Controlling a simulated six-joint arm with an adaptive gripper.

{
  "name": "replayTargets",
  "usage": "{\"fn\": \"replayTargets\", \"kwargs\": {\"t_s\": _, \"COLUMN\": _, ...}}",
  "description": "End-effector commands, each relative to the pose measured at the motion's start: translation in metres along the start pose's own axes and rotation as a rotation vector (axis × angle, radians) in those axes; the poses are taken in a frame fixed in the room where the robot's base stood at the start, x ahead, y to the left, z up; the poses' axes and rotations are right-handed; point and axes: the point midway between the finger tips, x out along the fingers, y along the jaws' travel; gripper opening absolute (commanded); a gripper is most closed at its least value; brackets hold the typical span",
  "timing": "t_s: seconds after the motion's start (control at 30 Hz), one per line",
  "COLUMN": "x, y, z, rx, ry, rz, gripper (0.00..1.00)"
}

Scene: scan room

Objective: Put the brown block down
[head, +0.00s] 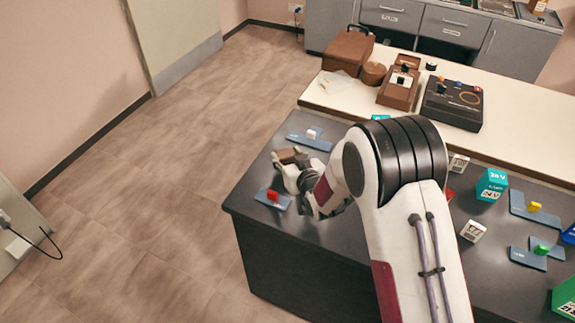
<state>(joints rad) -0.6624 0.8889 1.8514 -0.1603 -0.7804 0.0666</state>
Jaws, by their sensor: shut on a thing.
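The brown block (286,155) shows at the tip of my gripper (290,163), near the left end of the dark counter in the head view. My gripper is shut on the block. The fingers and wrist cover part of it. From this angle I cannot tell whether the block touches the counter top (262,163) or is held above it.
A blue plate with a red piece (272,196) lies just in front of my gripper, and one with a white piece (310,135) behind it. Several small boxes, such as a teal one (491,184), stand to the right. A pale bench (345,104) with devices lies behind.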

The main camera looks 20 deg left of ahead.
Motion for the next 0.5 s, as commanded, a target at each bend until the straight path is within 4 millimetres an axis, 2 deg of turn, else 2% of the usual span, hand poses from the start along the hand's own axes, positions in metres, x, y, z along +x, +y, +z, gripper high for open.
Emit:
{"fn": "replayTargets", "kwargs": {"t_s": 0.23, "x": 0.002, "y": 0.000, "z": 0.005, "rx": 0.000, "ry": -0.001, "rz": 0.000, "gripper": 0.18}}
{"fn": "replayTargets", "kwargs": {"t_s": 0.5, "x": 0.011, "y": 0.000, "z": 0.027, "rx": 0.000, "ry": -0.001, "rz": 0.000, "gripper": 0.18}}
